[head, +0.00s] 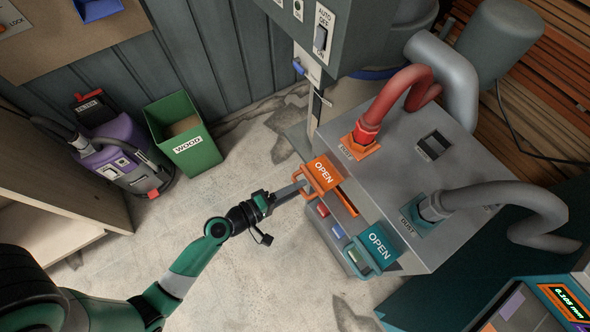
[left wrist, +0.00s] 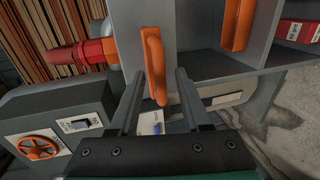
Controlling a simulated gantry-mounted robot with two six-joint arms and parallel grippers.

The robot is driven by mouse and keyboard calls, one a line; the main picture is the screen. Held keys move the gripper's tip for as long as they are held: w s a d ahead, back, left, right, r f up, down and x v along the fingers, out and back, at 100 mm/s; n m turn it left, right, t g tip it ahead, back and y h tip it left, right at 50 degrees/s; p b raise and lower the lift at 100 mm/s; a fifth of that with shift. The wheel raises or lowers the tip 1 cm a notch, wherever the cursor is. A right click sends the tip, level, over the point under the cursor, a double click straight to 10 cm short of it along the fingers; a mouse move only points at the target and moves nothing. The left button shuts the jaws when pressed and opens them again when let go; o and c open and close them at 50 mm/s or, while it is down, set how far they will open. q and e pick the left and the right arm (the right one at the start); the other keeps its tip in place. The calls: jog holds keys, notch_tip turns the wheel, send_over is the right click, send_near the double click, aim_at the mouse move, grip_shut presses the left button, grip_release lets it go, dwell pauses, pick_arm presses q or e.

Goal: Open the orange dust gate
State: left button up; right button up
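The orange dust gate (head: 322,174), marked OPEN, is on the front of the grey machine, below the red hose. My left gripper (head: 301,187) reaches in from the left, with its fingertips close to the gate's left side. In the left wrist view, the two dark fingers of this gripper (left wrist: 160,76) are apart. An upright orange handle (left wrist: 153,60) shows between them in the picture. I cannot tell whether the fingers touch it or how far ahead it is. My right gripper is in neither view.
A teal gate (head: 378,246), also marked OPEN, is lower right. The red hose (head: 395,100) and a grey hose (head: 490,197) enter the machine's top. A green WOOD bin (head: 182,135) and a purple vacuum (head: 121,158) stand at left. The concrete floor between is clear.

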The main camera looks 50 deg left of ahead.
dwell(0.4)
pick_arm(q)
jog(key=p+v, duration=0.3)
jog(key=v, duration=0.8)
jog(key=shift+s, duration=0.35)
jog(key=shift+r, duration=0.1)
